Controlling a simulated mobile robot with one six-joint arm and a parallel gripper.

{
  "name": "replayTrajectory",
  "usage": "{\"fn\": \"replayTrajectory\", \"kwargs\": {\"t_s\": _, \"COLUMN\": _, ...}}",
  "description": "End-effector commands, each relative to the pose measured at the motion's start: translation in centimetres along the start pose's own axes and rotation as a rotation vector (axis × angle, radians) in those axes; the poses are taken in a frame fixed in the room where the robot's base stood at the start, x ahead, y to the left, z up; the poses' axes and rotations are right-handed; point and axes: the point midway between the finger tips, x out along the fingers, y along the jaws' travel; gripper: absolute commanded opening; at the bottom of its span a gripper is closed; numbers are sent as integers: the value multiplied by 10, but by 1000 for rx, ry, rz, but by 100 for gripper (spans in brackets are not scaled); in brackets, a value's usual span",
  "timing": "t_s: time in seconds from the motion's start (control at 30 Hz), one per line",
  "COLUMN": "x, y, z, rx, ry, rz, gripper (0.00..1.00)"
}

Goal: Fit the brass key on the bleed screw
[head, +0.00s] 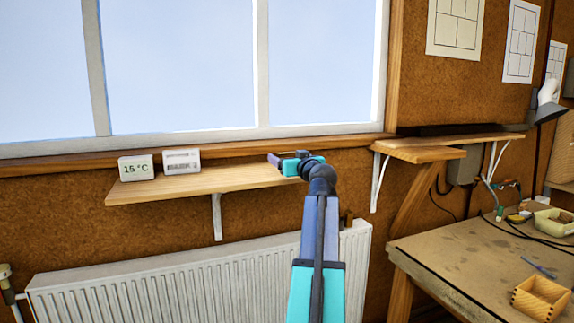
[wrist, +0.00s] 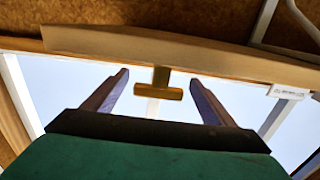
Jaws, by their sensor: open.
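The brass key (wrist: 158,94) is a T-shaped piece in the wrist view, which is turned upside down. Its stem meets the edge of the wooden shelf (head: 170,190). My gripper (wrist: 160,76) is open, with one finger on each side of the key and a gap between each finger and the key. In the head view my gripper (head: 275,158) is at the right end of the shelf, and I cannot make out the key there. The radiator (head: 180,285) hangs below the shelf. I cannot make out the bleed screw.
A white display reading 15 °C (head: 136,168) and a white labelled box (head: 182,161) stand on the shelf's left part. A small brown piece (head: 347,217) shows by the radiator's upper right end. A workbench (head: 460,255) with a wooden box (head: 540,298) stands at right.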

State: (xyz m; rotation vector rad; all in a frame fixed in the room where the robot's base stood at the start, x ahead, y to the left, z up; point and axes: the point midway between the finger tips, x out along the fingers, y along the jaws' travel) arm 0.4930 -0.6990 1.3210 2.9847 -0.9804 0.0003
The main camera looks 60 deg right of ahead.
Motion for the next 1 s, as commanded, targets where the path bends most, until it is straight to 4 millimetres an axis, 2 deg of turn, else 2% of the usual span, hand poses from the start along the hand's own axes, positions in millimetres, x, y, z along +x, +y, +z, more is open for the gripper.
{"fn": "replayTrajectory", "kwargs": {"t_s": 0.27, "x": 0, "y": 1, "z": 0, "rx": 0, "ry": 0, "rz": 1, "gripper": 78}}
{"fn": "replayTrajectory", "kwargs": {"t_s": 0.57, "x": 0, "y": 1, "z": 0, "rx": 0, "ry": 0, "rz": 1, "gripper": 33}}
{"fn": "replayTrajectory", "kwargs": {"t_s": 1.0, "x": 0, "y": 2, "z": -5, "rx": -1, "ry": 1, "rz": 2, "gripper": 33}}
